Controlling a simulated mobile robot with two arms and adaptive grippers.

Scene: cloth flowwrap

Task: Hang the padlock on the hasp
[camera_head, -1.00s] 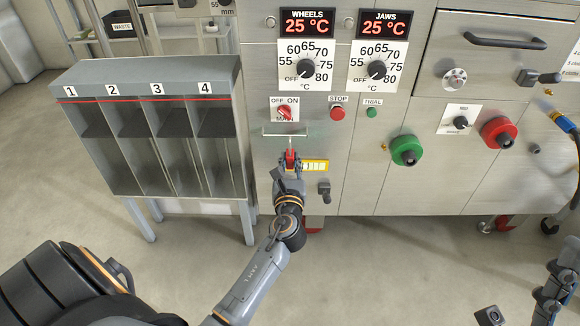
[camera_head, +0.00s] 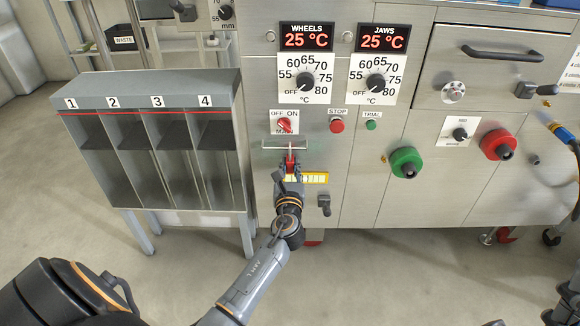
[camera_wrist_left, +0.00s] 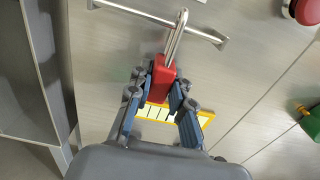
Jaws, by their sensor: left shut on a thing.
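The padlock has a red body and a long metal shackle. It shows at the front panel in the head view (camera_head: 290,161) and in the left wrist view (camera_wrist_left: 160,84). My left gripper (camera_wrist_left: 162,92) is shut on its red body; the gripper also shows in the head view (camera_head: 289,174). The shackle points up and crosses a thin metal bar (camera_wrist_left: 120,12) on the panel, which also shows in the head view (camera_head: 272,147). I cannot tell whether the shackle is around the bar or only in front of it. No separate hasp can be made out.
The red main switch (camera_head: 285,126) sits just above the bar. A yellow-edged label (camera_head: 318,178) lies behind the gripper, with a small dark handle (camera_head: 324,203) below. A red stop button (camera_head: 337,126) is to the right; a numbered grey rack (camera_head: 150,90) stands left.

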